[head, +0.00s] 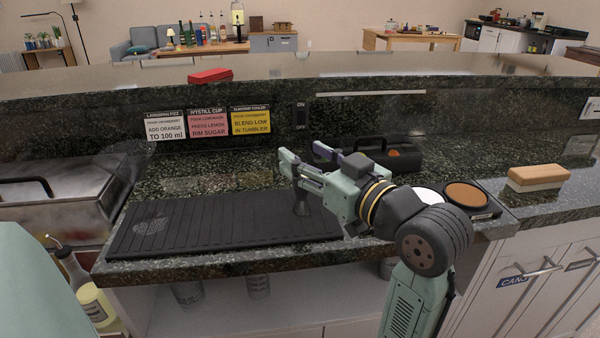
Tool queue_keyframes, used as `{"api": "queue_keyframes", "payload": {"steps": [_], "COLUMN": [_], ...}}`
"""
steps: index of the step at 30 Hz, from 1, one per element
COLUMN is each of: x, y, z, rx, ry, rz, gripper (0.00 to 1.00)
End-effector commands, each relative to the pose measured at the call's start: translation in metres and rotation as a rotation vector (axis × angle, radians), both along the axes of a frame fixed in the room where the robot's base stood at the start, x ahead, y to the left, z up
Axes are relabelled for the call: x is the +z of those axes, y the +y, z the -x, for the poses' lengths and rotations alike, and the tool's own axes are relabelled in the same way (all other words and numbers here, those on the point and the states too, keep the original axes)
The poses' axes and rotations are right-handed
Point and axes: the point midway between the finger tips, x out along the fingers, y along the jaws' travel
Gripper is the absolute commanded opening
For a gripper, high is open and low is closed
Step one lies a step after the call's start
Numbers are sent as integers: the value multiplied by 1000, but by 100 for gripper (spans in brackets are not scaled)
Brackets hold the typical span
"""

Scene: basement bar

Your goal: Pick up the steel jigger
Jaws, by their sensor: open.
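A small dark grey flared piece, which looks like the steel jigger (301,207), stands upright on the black ribbed mat (200,232) near its right end. Only its lower part shows; my gripper hides its upper part. My gripper (300,156) is open, with its fingers pointing to the back left. It is at the jigger, low over the mat. I cannot tell whether the jigger's top is between the fingers or whether they touch it.
Two round rimming dishes, one white (429,196) and one brown (466,194), lie right of my arm. A black case (390,157) is behind my gripper. Recipe cards (208,123) stand at the back. The mat's left side is clear.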

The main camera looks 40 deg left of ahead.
Motion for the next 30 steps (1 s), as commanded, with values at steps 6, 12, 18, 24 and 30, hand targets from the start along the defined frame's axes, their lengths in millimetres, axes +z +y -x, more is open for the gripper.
{"api": "queue_keyframes", "payload": {"steps": [6, 12, 18, 24, 30], "x": [-44, -63, -74, -80, -90], "y": [-58, -62, -32, -18, 9], "z": [-5, -3, -6, -8, -10], "rx": [63, 91, 91, 88, 90], "ry": [78, 95, 95, 93, 97], "rz": [271, 341, 341, 340, 342], "gripper": [50, 50, 50, 50, 50]}}
